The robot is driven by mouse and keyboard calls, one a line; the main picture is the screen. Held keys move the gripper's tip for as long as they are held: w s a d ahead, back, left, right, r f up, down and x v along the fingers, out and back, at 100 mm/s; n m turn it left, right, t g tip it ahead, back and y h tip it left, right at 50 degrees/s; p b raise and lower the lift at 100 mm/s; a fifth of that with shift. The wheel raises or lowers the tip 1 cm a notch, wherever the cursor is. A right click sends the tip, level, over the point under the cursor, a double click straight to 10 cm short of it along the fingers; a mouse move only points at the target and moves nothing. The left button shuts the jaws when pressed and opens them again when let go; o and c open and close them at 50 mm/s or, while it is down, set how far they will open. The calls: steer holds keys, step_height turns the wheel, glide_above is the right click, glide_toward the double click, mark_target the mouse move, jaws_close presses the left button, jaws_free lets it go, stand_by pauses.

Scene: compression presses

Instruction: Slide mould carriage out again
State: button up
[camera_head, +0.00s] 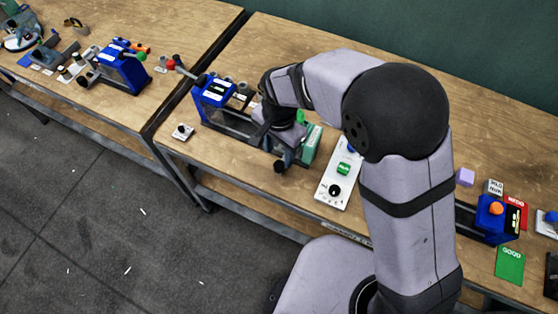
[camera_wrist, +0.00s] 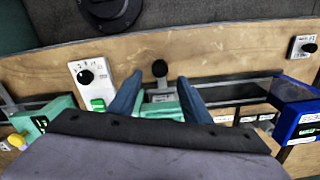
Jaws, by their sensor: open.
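The blue press frame (camera_head: 213,98) stands at the left end of a dark rail on the bench. It also shows at the right of the wrist view (camera_wrist: 300,122). The mould carriage (camera_wrist: 160,108), pale green and grey, is on the rail near its teal end block (camera_wrist: 52,115). A black knob (camera_wrist: 160,68) stands at its front and also shows in the head view (camera_head: 279,167). My gripper (camera_wrist: 160,98) is open, its two blue fingers on either side of the carriage in the wrist view. Contact cannot be told. My arm hides much of the carriage in the head view.
A white control panel (camera_head: 339,180) with a green button and black dial lies right of the rail. Another blue press (camera_head: 122,72) stands on the left bench. A green GOOD mat (camera_head: 509,264) lies at right.

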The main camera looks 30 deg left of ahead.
mark_target(279, 165)
steer(key=shift+f+p, duration=0.75)
steer(key=shift+f, duration=2.45)
